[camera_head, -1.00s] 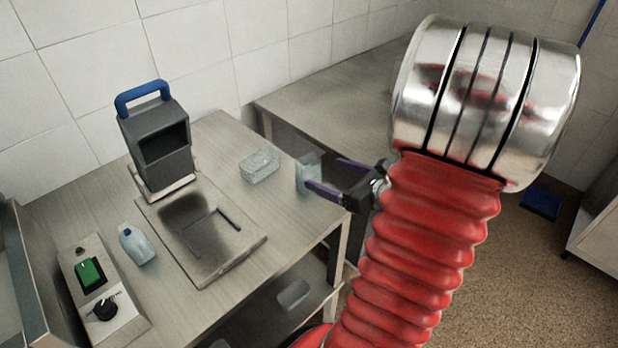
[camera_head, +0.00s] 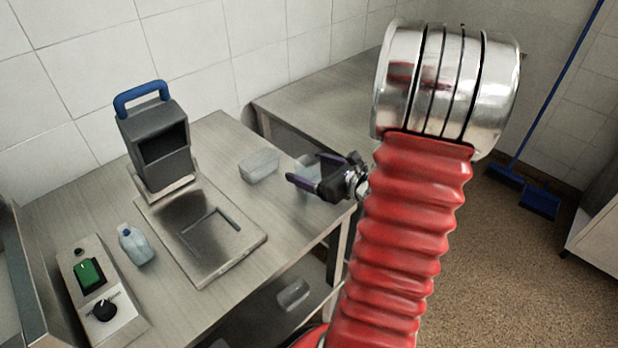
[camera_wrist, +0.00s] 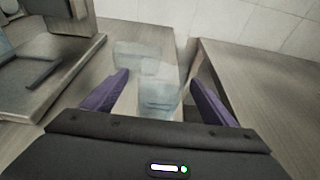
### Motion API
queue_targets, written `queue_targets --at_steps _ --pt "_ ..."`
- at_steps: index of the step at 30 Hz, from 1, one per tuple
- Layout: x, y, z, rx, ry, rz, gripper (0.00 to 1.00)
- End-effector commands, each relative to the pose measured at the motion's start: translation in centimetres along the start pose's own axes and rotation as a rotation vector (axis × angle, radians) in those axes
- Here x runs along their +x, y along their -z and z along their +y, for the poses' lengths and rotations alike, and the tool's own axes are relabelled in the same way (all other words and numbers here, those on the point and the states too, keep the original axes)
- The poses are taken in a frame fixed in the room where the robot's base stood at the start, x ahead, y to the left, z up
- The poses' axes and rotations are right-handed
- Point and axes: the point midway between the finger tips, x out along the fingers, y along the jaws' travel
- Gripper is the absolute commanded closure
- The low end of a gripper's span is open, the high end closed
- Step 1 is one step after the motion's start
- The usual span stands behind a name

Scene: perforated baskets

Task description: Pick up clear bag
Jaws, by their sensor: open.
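A clear, pale item (camera_head: 306,163), which looks like the clear bag, stands near the worktable's right edge, partly hidden behind my gripper (camera_head: 305,170). In the wrist view the item (camera_wrist: 158,97) shows ahead, between the lines of my two purple fingers. My gripper (camera_wrist: 160,82) is open with its fingers spread wide and nothing clamped. I cannot tell the exact gap between fingers and item. A second clear, box-like item (camera_head: 259,168) lies left of it on the table and shows farther off in the wrist view (camera_wrist: 138,54).
A dark sealing machine (camera_head: 156,140) with a blue handle stands at the back left, with a metal plate (camera_head: 200,262) before it. A small bottle (camera_head: 136,245) and a control box (camera_head: 100,295) are at the left. Another table (camera_head: 330,105) stands behind, across a gap.

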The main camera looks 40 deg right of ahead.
Motion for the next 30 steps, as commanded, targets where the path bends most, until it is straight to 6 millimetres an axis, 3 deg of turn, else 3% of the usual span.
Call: queue_targets --at_steps 5,15,30 --pt "1.0 0.0 0.0 0.0 -0.003 0.001 0.2" --pt "4.9 0.1 -0.1 -0.001 -0.003 0.001 0.2" --pt "5.2 0.0 -0.1 -0.001 -0.002 0.0 0.2"
